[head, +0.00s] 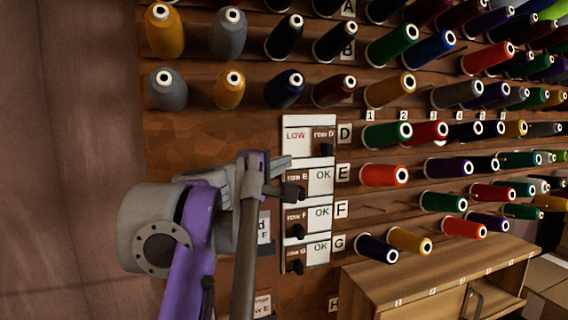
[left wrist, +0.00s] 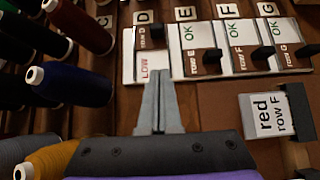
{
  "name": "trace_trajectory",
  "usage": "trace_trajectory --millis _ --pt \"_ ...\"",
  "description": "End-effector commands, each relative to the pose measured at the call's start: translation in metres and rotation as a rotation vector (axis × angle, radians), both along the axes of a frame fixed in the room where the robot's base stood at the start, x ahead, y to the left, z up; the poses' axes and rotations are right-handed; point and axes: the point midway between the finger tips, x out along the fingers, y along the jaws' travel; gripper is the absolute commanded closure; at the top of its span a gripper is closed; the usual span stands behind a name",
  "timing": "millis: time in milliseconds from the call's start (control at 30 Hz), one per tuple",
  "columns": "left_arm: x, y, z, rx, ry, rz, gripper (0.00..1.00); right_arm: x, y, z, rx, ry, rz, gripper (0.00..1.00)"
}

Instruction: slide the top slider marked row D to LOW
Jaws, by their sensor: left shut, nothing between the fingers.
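The top slider marked row D (head: 324,133) has its brown plate and dark knob at the right end of its track, and the word LOW (head: 295,135) shows uncovered at the left. In the left wrist view, the row D slider (left wrist: 151,36) is at the upper end, with LOW (left wrist: 151,66) showing below it. My left gripper (head: 286,162) is shut and empty, its fingertips by the panel's left edge, near the LOW end. In the left wrist view, the fingertips (left wrist: 158,78) overlap that end; contact cannot be told. My right gripper is not in view.
Sliders for row E (head: 297,178), row F (head: 296,216) and row G (head: 295,252) sit left below, each showing OK; their knobs stick out. Thread spools fill the wall around the panel. A wooden cabinet (head: 390,280) stands lower right. A "red row F" card (left wrist: 266,117) is nearby.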

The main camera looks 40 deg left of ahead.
Motion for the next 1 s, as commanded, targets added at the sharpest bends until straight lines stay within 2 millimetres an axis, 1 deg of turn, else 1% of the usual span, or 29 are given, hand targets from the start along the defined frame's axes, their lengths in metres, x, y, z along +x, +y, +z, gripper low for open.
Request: trace_trajectory --millis 333,400,467,567,600,633,667,700,733,767,800,867,900,967,1000 --pt "0.001 -0.001 -0.001 0.002 0.003 -0.003 1.0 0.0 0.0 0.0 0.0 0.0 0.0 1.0" --pt "0.005 -0.007 -0.009 0.016 0.019 -0.024 1.0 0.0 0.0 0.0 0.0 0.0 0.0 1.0" --pt "0.011 -0.019 -0.023 0.043 0.054 -0.063 1.0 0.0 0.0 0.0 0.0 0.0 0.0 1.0" --pt "0.025 -0.053 -0.066 0.123 0.147 -0.174 1.0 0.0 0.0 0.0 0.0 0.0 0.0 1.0" --pt "0.029 -0.071 -0.089 0.166 0.194 -0.231 1.0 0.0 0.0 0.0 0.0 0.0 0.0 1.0" --pt "0.032 -0.084 -0.107 0.202 0.231 -0.275 1.0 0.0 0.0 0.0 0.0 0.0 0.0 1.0" --pt "0.033 -0.098 -0.126 0.237 0.268 -0.319 1.0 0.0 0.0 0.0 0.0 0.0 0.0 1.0" --pt "0.034 -0.117 -0.152 0.288 0.319 -0.379 1.0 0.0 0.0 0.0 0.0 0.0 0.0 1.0" --pt "0.033 -0.13 -0.171 0.325 0.356 -0.421 1.0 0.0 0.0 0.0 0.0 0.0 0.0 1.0" --pt "0.031 -0.142 -0.191 0.363 0.392 -0.464 1.0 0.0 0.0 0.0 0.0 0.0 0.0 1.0" --pt "0.027 -0.159 -0.217 0.415 0.44 -0.52 1.0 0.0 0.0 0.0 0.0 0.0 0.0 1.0" --pt "0.019 -0.181 -0.257 0.499 0.512 -0.601 1.0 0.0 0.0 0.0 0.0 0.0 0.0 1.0" --pt "0.011 -0.196 -0.283 0.556 0.559 -0.655 1.0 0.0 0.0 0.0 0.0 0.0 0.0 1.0" --pt "-0.003 -0.214 -0.324 0.645 0.63 -0.731 1.0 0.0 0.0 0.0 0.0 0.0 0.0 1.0" --pt "-0.014 -0.225 -0.351 0.709 0.677 -0.78 1.0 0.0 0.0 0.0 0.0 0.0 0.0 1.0"
